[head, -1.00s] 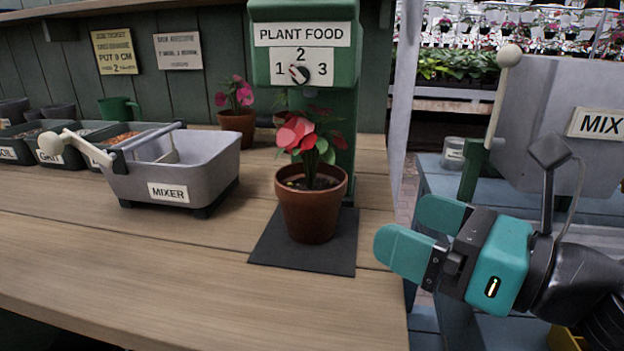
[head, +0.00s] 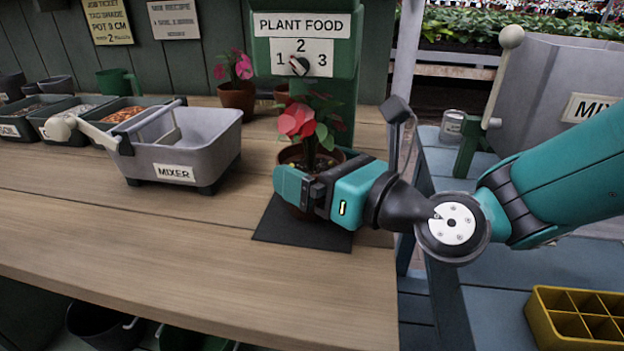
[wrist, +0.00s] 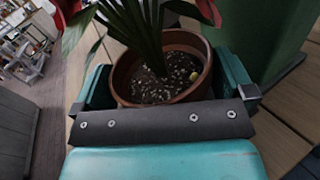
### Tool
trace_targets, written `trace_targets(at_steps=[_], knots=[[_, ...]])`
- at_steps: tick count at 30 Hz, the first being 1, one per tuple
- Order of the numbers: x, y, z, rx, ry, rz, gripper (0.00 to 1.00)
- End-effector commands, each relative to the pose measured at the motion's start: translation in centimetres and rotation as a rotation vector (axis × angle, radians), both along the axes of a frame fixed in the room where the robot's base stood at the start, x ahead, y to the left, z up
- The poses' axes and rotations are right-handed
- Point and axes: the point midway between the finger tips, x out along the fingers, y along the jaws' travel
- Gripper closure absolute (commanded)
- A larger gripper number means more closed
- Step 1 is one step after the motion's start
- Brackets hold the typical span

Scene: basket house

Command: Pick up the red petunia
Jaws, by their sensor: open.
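The red petunia (head: 297,121) grows in a terracotta pot (head: 289,154) on a dark mat (head: 300,233) under the green plant food dispenser. My gripper (head: 290,188) is at the near right side of the pot and hides much of it in the head view. In the wrist view the pot (wrist: 122,77) stands upright between the two teal fingers of my gripper (wrist: 165,88), one on each side. The jaws are open around the pot. The wrist view also shows soil, green stems and some red petals.
A grey mixer tub (head: 210,150) stands left on the wooden bench (head: 150,240). A pink-flowered pot (head: 236,97) stands behind. The plant food dispenser (head: 345,90) rises close behind the petunia. A yellow crate (head: 540,318) is at lower right. The bench front is clear.

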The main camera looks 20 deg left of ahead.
Motion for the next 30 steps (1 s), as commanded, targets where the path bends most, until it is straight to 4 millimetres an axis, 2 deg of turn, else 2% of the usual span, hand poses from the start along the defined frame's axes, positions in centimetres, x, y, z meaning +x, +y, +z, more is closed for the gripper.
trace_targets(at_steps=[6,10,11,20,30], knots=[[0.0,0.1,0.0,0.000,0.000,0.000,0.00],[0.0,0.1,0.0,0.000,0.000,0.000,0.30],[0.0,0.1,0.0,0.000,0.000,0.000,0.32],[0.0,0.0,0.2,0.001,-0.001,0.000,0.32],[0.2,-0.1,2.1,0.000,-0.001,-0.005,0.32]])
